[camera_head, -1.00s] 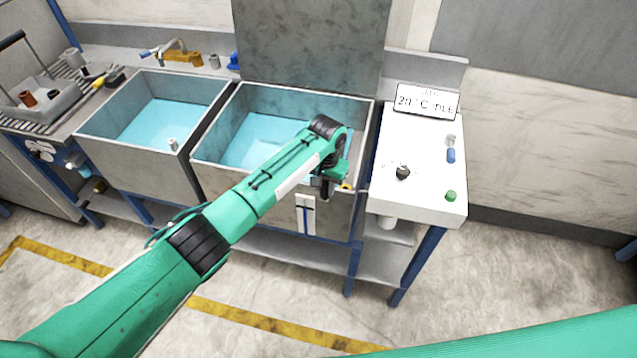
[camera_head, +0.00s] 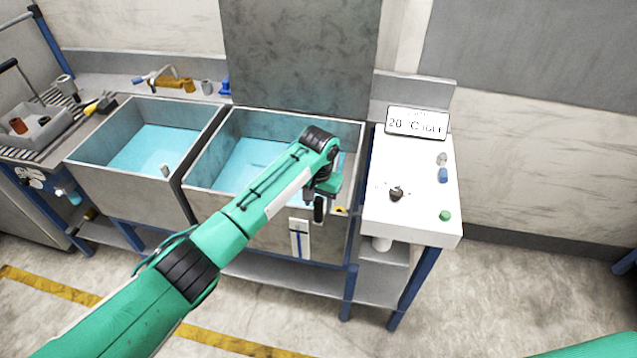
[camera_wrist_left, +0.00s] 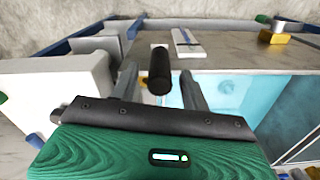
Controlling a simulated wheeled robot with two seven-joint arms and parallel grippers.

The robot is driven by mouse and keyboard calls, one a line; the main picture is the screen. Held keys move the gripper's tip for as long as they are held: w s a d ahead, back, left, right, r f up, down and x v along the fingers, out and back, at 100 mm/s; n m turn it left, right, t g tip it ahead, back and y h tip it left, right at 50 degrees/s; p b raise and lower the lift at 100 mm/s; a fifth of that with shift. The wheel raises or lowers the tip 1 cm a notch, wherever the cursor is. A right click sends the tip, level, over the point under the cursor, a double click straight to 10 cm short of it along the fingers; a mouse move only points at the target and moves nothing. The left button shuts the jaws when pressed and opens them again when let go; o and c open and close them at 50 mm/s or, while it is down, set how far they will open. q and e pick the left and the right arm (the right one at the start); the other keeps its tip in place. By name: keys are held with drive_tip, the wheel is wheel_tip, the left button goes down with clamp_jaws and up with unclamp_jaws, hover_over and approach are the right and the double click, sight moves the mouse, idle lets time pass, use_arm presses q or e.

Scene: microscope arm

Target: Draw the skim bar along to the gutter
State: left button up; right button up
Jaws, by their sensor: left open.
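A black cylindrical handle (camera_wrist_left: 159,70) shows between the two grey fingers of my left gripper (camera_wrist_left: 158,88) in the left wrist view; the fingers stand apart on either side of it. It appears to be the skim bar's grip; the bar itself I cannot make out. In the head view the black handle (camera_head: 319,209) is at the front wall of the right tank (camera_head: 262,222), below my left gripper (camera_head: 317,194). The tank holds pale blue water (camera_head: 243,165). The gutter cannot be told apart. My right gripper is out of view; only green arm shows at lower right.
A white bench (camera_head: 410,215) with a dark knob (camera_head: 396,194), a green button (camera_head: 445,215) and a display (camera_head: 417,122) stands right of the tank. A second tank (camera_head: 125,190) is at left. A white slider plate (camera_head: 299,238) and a yellow piece (camera_head: 341,210) are at the right tank's front.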

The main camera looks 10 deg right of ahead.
use_arm(q)
wheel_tip(320, 180, up, 11)
drive_tip(key=shift+f+b, duration=0.2)
drive_tip(key=shift+b, duration=1.05)
